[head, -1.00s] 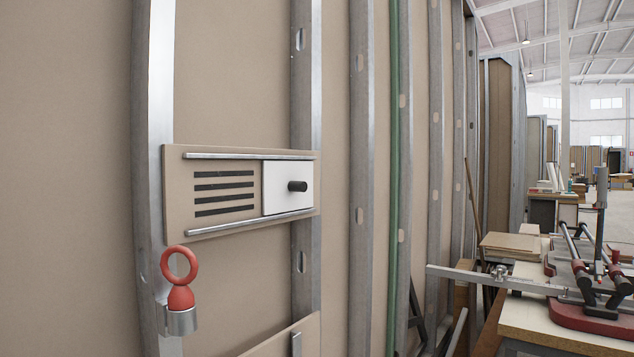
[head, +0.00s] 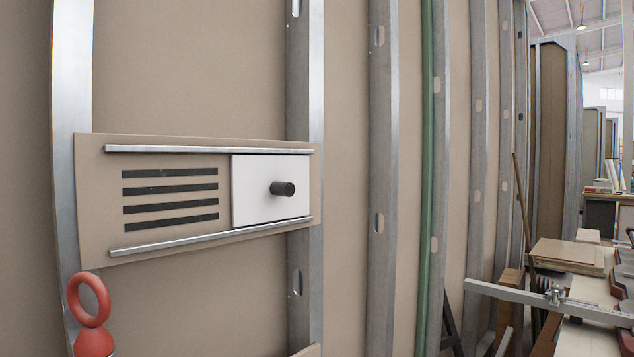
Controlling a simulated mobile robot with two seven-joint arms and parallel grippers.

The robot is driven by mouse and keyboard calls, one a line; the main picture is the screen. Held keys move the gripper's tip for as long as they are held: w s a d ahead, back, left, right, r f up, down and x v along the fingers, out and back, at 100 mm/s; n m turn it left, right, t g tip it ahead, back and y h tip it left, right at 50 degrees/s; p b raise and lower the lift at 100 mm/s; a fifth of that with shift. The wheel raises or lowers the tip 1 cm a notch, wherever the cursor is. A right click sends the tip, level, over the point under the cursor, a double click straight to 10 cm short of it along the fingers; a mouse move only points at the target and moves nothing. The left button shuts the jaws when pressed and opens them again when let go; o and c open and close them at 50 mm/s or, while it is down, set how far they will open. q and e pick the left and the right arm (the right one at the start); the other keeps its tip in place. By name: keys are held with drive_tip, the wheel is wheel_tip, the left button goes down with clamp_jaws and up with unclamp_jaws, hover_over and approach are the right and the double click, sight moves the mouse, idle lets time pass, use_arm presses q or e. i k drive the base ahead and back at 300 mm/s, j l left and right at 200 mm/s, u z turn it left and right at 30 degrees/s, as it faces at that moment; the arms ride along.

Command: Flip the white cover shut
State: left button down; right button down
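A white cover (head: 252,207) with a black knob (head: 283,188) sits at the right end of a beige panel (head: 92,200) on the wall. It lies between an upper metal rail (head: 208,150) and a lower metal rail (head: 210,236). Several dark slots (head: 170,190) are uncovered to the left of the cover. Neither of my grippers shows in the head view.
A red ring-topped object (head: 93,340) is at the lower left, below the panel. Metal studs (head: 382,120) and a green pipe (head: 426,150) run up the wall. A cluttered bench with a metal bar clamp (head: 520,297) stands at the lower right.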

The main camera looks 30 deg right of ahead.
sight(264, 188)
drive_tip(key=i+l+u, duration=0.15)
drive_tip(key=l, duration=0.35)
drive_tip(key=i+l+u, duration=0.1)
drive_tip(key=l, duration=0.4)
drive_tip(key=i+l+u, duration=0.15)
drive_tip(key=l, duration=0.35)
drive_tip(key=k, duration=0.05)
